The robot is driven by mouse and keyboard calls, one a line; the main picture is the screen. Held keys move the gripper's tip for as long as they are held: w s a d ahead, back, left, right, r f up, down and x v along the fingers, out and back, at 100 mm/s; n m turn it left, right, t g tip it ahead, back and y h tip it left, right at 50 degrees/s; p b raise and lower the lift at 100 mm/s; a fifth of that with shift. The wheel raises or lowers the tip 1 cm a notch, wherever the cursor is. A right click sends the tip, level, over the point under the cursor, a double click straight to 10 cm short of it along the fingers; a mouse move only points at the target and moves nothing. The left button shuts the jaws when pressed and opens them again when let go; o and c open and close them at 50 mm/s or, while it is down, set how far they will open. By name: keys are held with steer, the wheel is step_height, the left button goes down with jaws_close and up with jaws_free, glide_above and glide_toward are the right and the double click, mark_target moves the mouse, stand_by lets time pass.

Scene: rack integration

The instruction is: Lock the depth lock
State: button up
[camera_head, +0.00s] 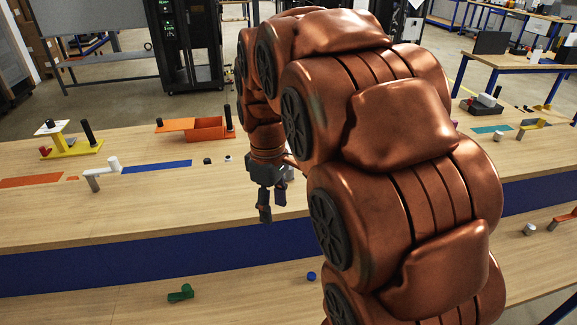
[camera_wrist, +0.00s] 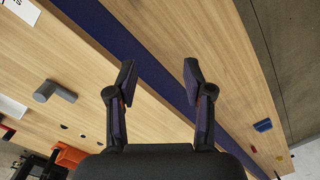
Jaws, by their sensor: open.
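I cannot tell for certain which object is the depth lock. A grey-white crank-like piece (camera_head: 103,172) stands on the upper bench at the left. A yellow fixture (camera_head: 72,148) with a black upright post is behind it. An orange tray-like fixture (camera_head: 207,128) with a black post is at the back centre. My gripper (camera_head: 272,204) points down above the front of the upper bench, right of these pieces. In the wrist view my gripper (camera_wrist: 160,75) is open, with nothing between its fingers. A grey cylindrical piece (camera_wrist: 53,92) lies left of the fingers there, well apart.
Orange (camera_head: 30,181) and blue (camera_head: 157,166) strips lie flat on the upper bench (camera_head: 180,215). Small dark and white pieces (camera_head: 207,161) sit near my gripper. A lower shelf holds a green part (camera_head: 181,293) and a blue cap (camera_head: 311,276). My arm hides the centre right.

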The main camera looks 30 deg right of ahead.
steer(key=w+d+n, duration=0.2)
steer(key=w+d, duration=0.3)
steer(key=w+d+n+p, duration=0.1)
steer(key=w+d+n, duration=0.2)
steer(key=w+d, duration=0.2)
steer(key=w+d+n+t+p, duration=0.1)
steer(key=w+d+n, duration=0.1)
steer(key=w+d, duration=0.4)
steer(key=shift+w+f+n, duration=0.3)
steer(key=shift+w+f, duration=0.05)
steer(key=shift+w, duration=0.4)
steer(key=shift+f+p, duration=1.55)
steer(key=shift+f, duration=2.4)
steer(key=shift+c, duration=0.4)
jaws_close()
